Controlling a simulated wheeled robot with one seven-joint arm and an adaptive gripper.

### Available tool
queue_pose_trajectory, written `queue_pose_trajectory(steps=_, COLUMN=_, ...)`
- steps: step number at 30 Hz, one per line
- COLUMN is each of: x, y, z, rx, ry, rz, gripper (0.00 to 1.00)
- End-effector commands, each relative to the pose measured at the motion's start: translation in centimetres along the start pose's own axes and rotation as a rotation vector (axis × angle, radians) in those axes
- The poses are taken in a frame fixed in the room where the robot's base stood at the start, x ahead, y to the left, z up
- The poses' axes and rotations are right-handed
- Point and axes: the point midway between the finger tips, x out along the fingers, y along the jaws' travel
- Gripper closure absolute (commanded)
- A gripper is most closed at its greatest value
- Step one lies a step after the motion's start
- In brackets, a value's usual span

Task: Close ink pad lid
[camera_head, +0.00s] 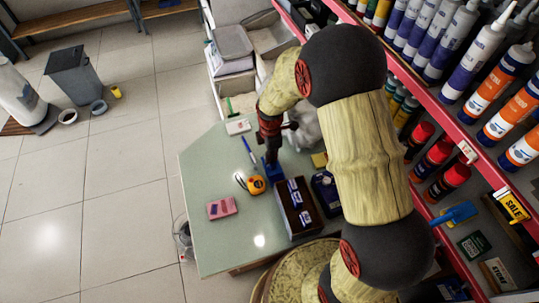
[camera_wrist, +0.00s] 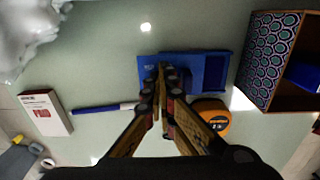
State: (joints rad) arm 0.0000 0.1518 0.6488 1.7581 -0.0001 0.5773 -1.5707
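The blue ink pad (camera_wrist: 210,70) lies on the pale green table top in the wrist view. Its right part shows a darker rectangle, which looks like the exposed pad. Its left part (camera_wrist: 147,68), with a small pale mark, looks like the opened lid. My gripper (camera_wrist: 164,72) is over the middle and left of it, fingertips close together with nothing visible between them. The fingers hide part of the ink pad; I cannot tell whether they touch it. In the head view the ink pad (camera_head: 272,171) is just below my gripper (camera_head: 270,152).
An orange tape measure (camera_wrist: 211,116) sits close to the ink pad. A blue pen (camera_wrist: 104,107), a white-red box (camera_wrist: 46,112) and a patterned box (camera_wrist: 268,62) are around it. A pink box (camera_head: 222,208) and dark bottle (camera_head: 326,194) are on the table. The table's left side is clear.

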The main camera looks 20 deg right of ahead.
Motion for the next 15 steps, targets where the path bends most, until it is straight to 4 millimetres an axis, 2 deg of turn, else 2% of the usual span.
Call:
queue_pose_trajectory(steps=1, x=0.8, y=-1.0, z=0.0, rx=0.0, ry=0.0, rz=-0.02, gripper=1.0)
queue_pose_trajectory(steps=15, x=1.0, y=-2.7, z=0.0, rx=0.0, ry=0.0, rz=-0.023, gripper=1.0)
